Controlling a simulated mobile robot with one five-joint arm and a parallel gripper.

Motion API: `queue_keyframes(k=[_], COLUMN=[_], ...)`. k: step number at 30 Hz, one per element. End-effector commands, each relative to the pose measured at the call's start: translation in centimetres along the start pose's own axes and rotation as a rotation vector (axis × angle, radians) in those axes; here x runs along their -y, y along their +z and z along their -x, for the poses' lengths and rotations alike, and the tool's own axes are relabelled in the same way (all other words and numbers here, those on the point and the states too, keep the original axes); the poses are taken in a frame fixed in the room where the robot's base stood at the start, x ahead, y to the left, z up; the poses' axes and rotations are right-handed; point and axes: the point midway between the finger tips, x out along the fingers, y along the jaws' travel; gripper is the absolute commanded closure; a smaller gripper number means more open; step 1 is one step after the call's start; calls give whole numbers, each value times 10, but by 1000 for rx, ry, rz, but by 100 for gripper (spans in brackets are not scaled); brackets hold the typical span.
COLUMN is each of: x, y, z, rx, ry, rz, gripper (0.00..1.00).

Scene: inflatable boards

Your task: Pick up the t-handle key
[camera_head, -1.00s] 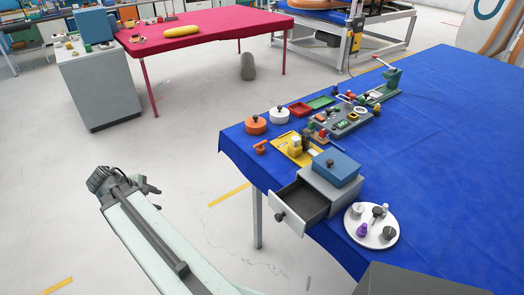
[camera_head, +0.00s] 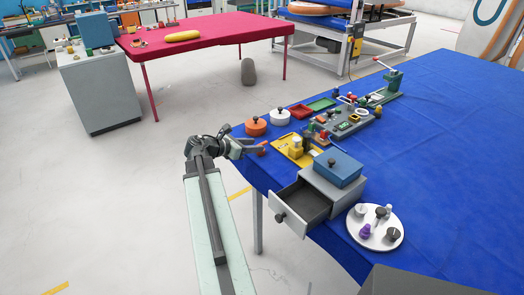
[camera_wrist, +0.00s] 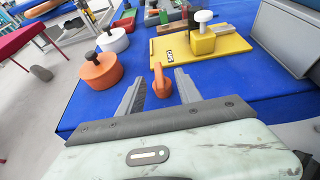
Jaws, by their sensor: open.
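A small orange piece that looks like the t-handle key (camera_wrist: 159,82) lies on the blue table near its left edge. In the wrist view it shows between the two fingers of my gripper (camera_wrist: 160,77), clear of both. My gripper is open and empty. I cannot tell its exact height above the key. In the head view my gripper (camera_head: 268,148) reaches over the table's left edge, and the key (camera_head: 262,149) is partly hidden by its fingers.
Close by stand an orange round pot (camera_head: 256,127) and a white one (camera_head: 280,117). A yellow board (camera_head: 291,147) with a knobbed block lies right of the key. An open grey drawer (camera_head: 301,207) juts past the table edge, near a white round plate (camera_head: 375,240).

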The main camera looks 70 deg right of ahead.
Motion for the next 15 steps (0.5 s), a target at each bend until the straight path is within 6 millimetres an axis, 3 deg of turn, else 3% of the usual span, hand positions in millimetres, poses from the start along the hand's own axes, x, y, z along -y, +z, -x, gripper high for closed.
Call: queue_keyframes(k=[6,13,14,15], x=[-1,0,0,0], y=[-2,2,2,2], z=[-40,-44,-44,-44], rx=[-1,-1,-1,-1], ry=[-3,-1,-1,-1], rz=[-1,-1,-1,-1], gripper=[59,59,62,73])
